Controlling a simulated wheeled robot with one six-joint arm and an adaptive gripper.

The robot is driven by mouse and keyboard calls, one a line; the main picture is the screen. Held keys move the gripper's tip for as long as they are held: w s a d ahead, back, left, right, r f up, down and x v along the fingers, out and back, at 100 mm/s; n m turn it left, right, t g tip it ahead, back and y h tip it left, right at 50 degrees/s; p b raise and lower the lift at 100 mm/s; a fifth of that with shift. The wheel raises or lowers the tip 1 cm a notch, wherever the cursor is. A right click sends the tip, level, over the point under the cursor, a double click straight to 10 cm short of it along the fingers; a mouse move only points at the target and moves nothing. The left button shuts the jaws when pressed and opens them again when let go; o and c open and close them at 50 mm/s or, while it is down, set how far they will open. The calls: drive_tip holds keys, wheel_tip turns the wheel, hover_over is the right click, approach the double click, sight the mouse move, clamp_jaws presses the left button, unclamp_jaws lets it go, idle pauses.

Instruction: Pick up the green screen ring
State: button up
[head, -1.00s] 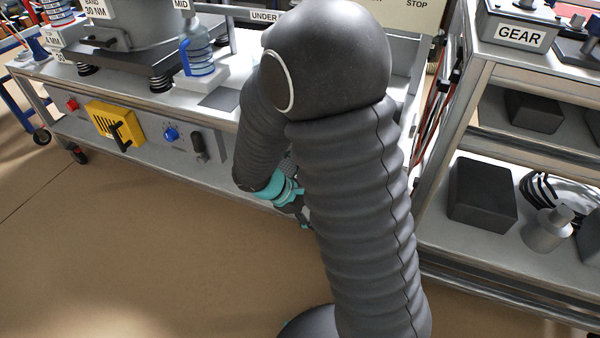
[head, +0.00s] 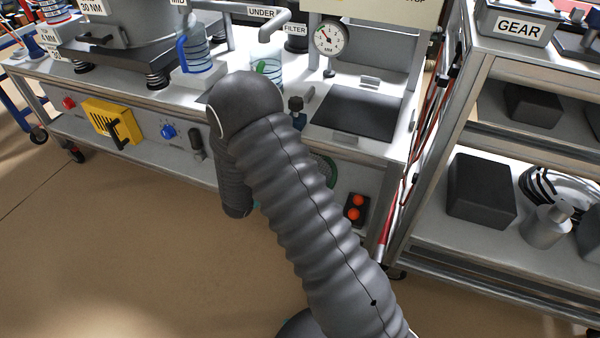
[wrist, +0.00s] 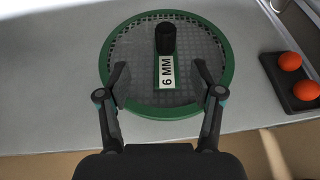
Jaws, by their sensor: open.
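The green screen ring (wrist: 165,114) is a round green rim around a grey mesh. It has a black knob (wrist: 166,38) near its upper middle and a white "6 MM" label below the knob. It rests against the grey front panel of the bench. In the head view only a sliver of its green rim (head: 330,170) shows beside my arm. My gripper (wrist: 160,68) is open and empty in the wrist view. Its fingers appear over the lower part of the ring, one on each side of the label. I cannot tell how far they are from the mesh.
Two orange buttons on a black box (wrist: 293,80) sit right of the ring. The bench top (head: 340,75) holds a dial gauge (head: 330,38), a dark plate (head: 357,112) and bottles. A shelf cart (head: 480,240) stands at the right. The floor in front is clear.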

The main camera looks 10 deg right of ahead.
drive_tip(key=x, duration=0.6)
drive_tip(key=shift+w+d+f, duration=0.15)
drive_tip(key=shift+d+f, duration=0.05)
drive_tip(key=shift+d, duration=0.05)
drive_tip(key=shift+s+d+x, duration=0.1)
drive_tip(key=shift+x, duration=1.2)
drive_tip(key=shift+s+d+x, duration=0.15)
drive_tip(key=shift+x, duration=1.15)
clamp_jaws()
